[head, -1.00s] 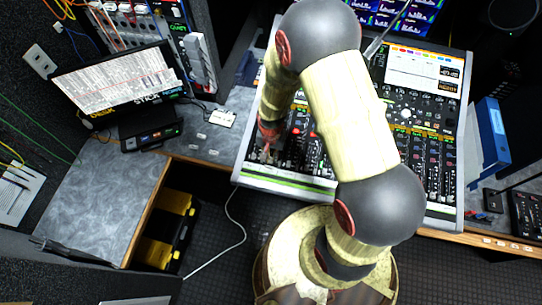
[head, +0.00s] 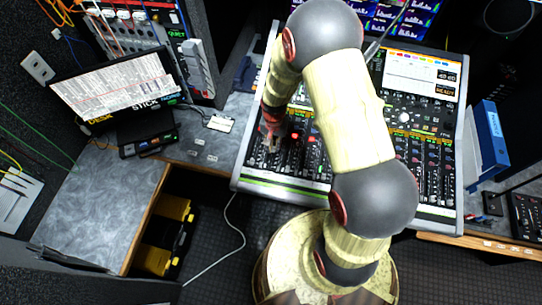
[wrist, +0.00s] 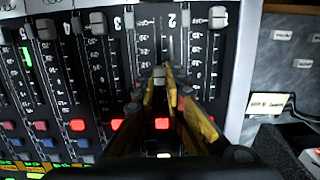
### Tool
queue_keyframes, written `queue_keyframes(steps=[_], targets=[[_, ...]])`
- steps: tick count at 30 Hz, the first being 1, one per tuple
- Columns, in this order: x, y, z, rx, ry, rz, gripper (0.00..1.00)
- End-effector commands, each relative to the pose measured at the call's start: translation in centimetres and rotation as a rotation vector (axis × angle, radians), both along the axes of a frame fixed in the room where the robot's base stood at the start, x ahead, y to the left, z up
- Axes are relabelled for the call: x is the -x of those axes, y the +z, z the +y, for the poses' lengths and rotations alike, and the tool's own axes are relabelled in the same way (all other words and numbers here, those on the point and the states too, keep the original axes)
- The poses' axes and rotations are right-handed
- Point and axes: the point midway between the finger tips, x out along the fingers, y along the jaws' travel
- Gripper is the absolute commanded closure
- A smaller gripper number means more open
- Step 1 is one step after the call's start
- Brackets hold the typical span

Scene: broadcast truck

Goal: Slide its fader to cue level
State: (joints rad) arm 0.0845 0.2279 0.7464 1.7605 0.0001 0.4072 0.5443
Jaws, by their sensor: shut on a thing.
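The mixing console (head: 400,222) stands ahead of me in the head view, with rows of faders, buttons and two small displays. Neighbouring fader caps show at the top, one to the right (wrist: 217,17) and one to the left (wrist: 97,22). A red button (wrist: 162,123) glows between the fingers.
A laptop-like screen (head: 118,83) and a small white card (head: 218,123) are on the grey desk left of the console. A blue binder (head: 490,140) stands at the right. A yellow-and-black case (head: 165,240) sits under the desk.

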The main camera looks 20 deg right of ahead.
Motion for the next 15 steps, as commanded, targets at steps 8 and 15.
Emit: queue_keyframes(steps=[8,15], targets=[[-0.51,0.14,-0.33,0.000,0.001,-0.002,1.00],[-0.48,0.12,-0.31,0.000,0.001,-0.002,0.80]])
